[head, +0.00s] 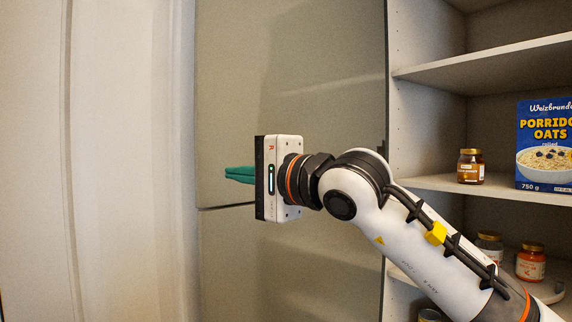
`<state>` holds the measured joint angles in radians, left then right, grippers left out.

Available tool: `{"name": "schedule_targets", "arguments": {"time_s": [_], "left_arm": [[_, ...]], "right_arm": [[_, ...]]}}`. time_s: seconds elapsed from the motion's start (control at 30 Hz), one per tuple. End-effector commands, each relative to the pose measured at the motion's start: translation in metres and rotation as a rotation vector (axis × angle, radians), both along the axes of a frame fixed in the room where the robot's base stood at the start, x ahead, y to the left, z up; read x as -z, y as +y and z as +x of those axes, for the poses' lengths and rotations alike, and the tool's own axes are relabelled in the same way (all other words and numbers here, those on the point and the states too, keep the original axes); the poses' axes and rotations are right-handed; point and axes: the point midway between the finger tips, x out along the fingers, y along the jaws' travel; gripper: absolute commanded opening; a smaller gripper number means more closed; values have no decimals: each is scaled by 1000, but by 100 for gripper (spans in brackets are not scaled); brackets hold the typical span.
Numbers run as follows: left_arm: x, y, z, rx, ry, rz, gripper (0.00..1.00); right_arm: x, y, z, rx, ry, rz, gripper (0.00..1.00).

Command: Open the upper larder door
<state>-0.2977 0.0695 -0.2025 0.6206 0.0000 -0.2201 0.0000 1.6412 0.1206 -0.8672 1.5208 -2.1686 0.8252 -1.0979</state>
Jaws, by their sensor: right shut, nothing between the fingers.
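The upper larder door (310,70) is a tall grey-beige panel, with a horizontal seam below it at the left. To its right the larder interior shows open, with shelves in view. My right gripper (228,174) points left in front of the door, close to its lower part. Its green fingers are shut together with nothing between them. I cannot tell whether the fingers touch the door. No handle shows; one may be hidden behind the gripper. My left gripper is not in view.
A lower door panel (290,265) lies below the seam. Shelves (500,62) at the right hold a blue porridge oats box (545,130), a brown jar (471,166) and an orange jar (531,262). A pale wall (115,150) stands at the left.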

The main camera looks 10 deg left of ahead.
Motion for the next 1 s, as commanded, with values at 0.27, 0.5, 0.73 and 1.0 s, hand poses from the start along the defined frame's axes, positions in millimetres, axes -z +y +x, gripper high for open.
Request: {"name": "schedule_targets", "arguments": {"time_s": [0.27, 0.5, 0.73, 1.0], "left_arm": [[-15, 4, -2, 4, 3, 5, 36], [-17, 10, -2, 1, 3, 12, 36], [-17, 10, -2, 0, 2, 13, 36], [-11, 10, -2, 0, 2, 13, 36]], "right_arm": [[-1, 37, 25, 0, 1, 0, 0], [0, 46, 31, 0, 1, 1, 0], [0, 45, 31, 0, 0, 0, 0], [2, 41, 30, -1, -1, 0, 0]]}}
